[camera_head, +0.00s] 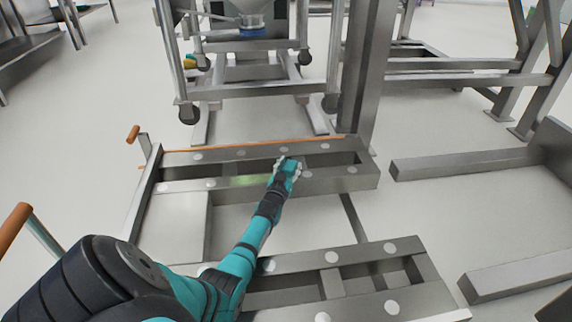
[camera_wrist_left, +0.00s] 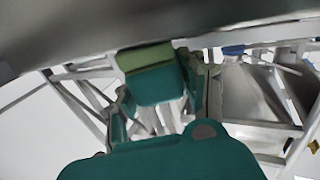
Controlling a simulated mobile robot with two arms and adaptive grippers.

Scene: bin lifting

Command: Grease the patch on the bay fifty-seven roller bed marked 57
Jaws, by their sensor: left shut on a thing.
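The roller bed (camera_head: 345,181) is a steel frame with pale round rollers across the middle of the head view; I cannot read a number on it. A greenish patch (camera_head: 245,182) shows on its near rail. My left gripper (camera_head: 289,168) is at this rail, just right of the patch. In the left wrist view my left gripper (camera_wrist_left: 158,98) is shut on a teal block (camera_wrist_left: 155,86) with an olive-green end (camera_wrist_left: 145,57). That end is at or close to a grey steel surface; I cannot tell if they touch. My right gripper is out of view.
A wheeled steel stand (camera_head: 260,91) is behind the bed, next to an upright steel post (camera_head: 369,70). A second roller frame (camera_head: 340,258) lies nearer me. Orange-handled levers (camera_head: 132,134) stand at the left. Pale floor (camera_head: 90,110) is clear at the left.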

